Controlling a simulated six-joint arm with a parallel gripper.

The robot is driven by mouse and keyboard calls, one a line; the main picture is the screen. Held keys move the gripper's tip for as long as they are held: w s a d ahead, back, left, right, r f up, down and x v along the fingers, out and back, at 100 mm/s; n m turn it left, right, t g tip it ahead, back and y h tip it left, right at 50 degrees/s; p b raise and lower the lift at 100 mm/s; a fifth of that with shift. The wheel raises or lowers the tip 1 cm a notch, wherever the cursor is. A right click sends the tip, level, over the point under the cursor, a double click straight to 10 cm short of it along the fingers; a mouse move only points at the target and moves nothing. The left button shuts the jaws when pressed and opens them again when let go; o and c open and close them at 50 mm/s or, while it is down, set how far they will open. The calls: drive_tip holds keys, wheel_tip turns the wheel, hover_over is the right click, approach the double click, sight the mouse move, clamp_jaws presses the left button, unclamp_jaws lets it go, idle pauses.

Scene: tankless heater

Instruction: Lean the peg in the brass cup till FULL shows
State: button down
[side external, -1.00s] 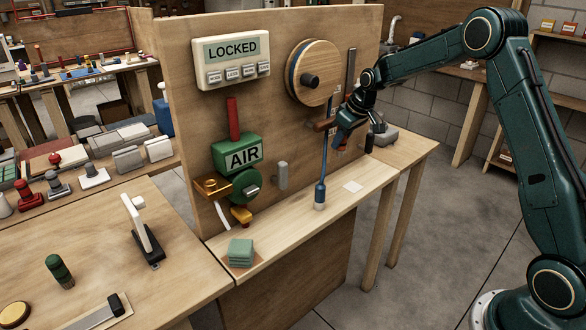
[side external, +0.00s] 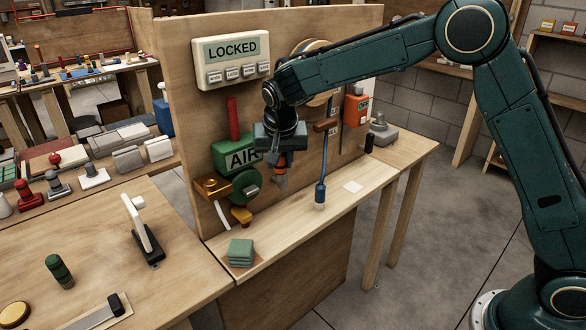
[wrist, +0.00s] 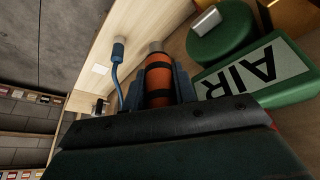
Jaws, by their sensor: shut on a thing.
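My gripper (side external: 281,160) is shut on an orange peg (wrist: 159,82) with dark bands and a grey tip. The orange body also shows below the fingers in the side view (side external: 281,181). It is held in front of the board, right of the green AIR unit. The brass cup (side external: 211,187) is on the board left of the green wheel, apart from the peg. Brass also shows at the top right of the wrist view (wrist: 292,14). The display (side external: 232,49) reads LOCKED.
The green AIR unit (side external: 232,152) and green wheel (side external: 246,184) stand out from the board (side external: 185,90) close to my gripper. A blue rod (side external: 321,190) hangs to the right. Green pads (side external: 241,252) lie on the ledge. The ledge (side external: 292,228) between them is clear.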

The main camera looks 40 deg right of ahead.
drive_tip(key=a+r+n+t+y, duration=0.1)
drive_tip(key=a+r+n, duration=0.1)
drive_tip(key=a, duration=0.5)
drive_tip(key=a+r+n+y, duration=0.1)
drive_tip(key=a+n, duration=0.2)
drive_tip(key=a, duration=0.4)
drive_tip(key=w+a+r+n+y, duration=0.1)
drive_tip(key=w+r+n, duration=0.4)
drive_tip(key=r, duration=0.4)
drive_tip(key=shift+a+y, duration=0.25)
drive_tip(key=shift+y, duration=0.15)
drive_tip(key=shift+f, duration=0.1)
hover_over(211, 183)
drive_tip(key=shift+w+f, duration=0.1)
drive_tip(key=shift+f, duration=3.3)
drive_tip(key=shift+f, duration=0.9)
idle(0.8)
